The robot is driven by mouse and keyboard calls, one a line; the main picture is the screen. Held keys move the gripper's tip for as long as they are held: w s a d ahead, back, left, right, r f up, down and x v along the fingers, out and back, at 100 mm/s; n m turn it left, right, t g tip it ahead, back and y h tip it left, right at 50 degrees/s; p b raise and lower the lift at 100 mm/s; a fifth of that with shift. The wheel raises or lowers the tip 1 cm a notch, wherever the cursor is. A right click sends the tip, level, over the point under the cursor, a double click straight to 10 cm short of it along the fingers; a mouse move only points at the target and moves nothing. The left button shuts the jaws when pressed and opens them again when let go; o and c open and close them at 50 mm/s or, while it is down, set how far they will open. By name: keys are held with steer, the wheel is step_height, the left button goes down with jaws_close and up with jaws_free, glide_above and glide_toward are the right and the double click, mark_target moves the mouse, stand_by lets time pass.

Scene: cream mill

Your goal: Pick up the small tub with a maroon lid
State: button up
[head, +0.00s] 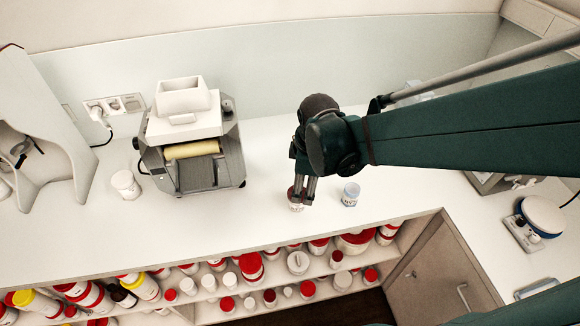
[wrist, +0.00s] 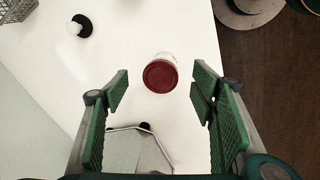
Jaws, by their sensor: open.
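The small tub with a maroon lid (wrist: 160,75) stands on the white counter in the wrist view, seen from above, its pale body showing at the far edge of the lid. My gripper (wrist: 160,91) is open, with one green-padded finger to the left of the tub and one to the right. The tub lies just ahead of the gap between the fingertips, with no contact visible. In the head view the tub (head: 296,206) is partly hidden by my gripper (head: 303,192), which reaches down over it.
A small jar (head: 350,194) stands right of the gripper. The grey mill (head: 207,172) is to the left, with a white tub (head: 125,184) beyond it. Below the counter's front edge, a shelf (head: 345,262) holds many red-lidded containers. The counter between mill and gripper is clear.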

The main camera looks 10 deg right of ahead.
steer(key=n+p, duration=0.1)
steer(key=w+a+n+g+p, duration=0.1)
steer(key=n+p, duration=0.1)
steer(key=shift+w+a+f, duration=0.15)
steer(key=shift+f, duration=0.2)
steer(key=shift+w+a+f+n+g+p, duration=0.15)
steer(key=shift+a+f+n+g+p, duration=0.35)
steer(key=shift+n+p, duration=0.5)
steer(key=shift+d+f, duration=0.1)
steer(key=shift+f, duration=0.05)
steer(key=shift+f, duration=1.3)
steer(key=shift+f, duration=0.15)
steer(key=shift+f, duration=2.45)
